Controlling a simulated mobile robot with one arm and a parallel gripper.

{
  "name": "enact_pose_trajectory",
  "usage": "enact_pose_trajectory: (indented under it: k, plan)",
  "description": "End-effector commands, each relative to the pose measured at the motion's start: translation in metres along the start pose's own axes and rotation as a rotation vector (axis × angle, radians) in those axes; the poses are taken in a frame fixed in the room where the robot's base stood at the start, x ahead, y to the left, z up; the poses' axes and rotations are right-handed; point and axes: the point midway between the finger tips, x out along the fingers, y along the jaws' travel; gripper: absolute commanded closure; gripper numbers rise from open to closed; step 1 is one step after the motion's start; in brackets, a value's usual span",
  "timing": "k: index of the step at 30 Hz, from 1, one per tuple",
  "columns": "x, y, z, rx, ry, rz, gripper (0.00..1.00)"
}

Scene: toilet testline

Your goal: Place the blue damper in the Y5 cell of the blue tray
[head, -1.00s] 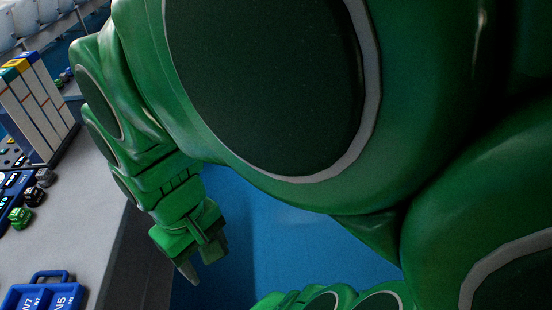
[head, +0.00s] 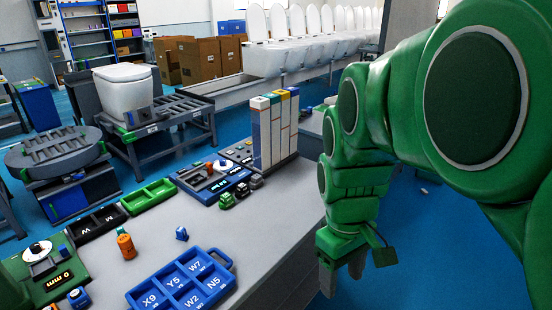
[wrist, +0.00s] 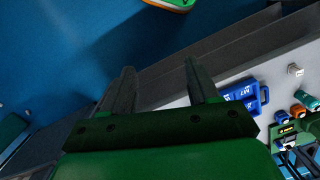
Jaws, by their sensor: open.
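The blue tray (head: 190,284) lies on the grey table, with cells labelled X9, Y5, W7, W2 and N5. Its Y5 cell (head: 178,279) is in the back row, between X9 and W7, and looks empty. A small blue piece (head: 182,234), which looks like the blue damper, stands on the table behind the tray. My gripper (head: 341,280) hangs right of the table edge, apart from both. In the wrist view, my gripper (wrist: 160,78) is open with nothing between its fingers, and the tray (wrist: 246,95) shows to the right.
An orange bottle (head: 126,244) stands left of the blue piece. A green bin (head: 148,196) and a black bin (head: 97,223) lie behind. Small green and dark pieces (head: 227,201) stand near a tall white-panelled block (head: 275,130). Another blue item (head: 78,297) is front left.

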Motion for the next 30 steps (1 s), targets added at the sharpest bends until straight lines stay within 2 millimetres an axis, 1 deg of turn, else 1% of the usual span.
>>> enact_pose_trajectory:
  k: [1, 7, 15, 23, 30]
  plan:
    - [-0.006, 0.005, -0.013, -0.056, 0.011, 0.004, 0.4]
    - [-0.017, 0.022, -0.061, -0.196, 0.009, 0.036, 0.4]
    - [-0.025, 0.039, -0.127, -0.398, -0.001, 0.081, 0.4]
    - [-0.028, 0.047, -0.195, -0.605, -0.01, 0.125, 0.4]
    - [-0.024, 0.045, -0.259, -0.806, -0.024, 0.163, 0.4]
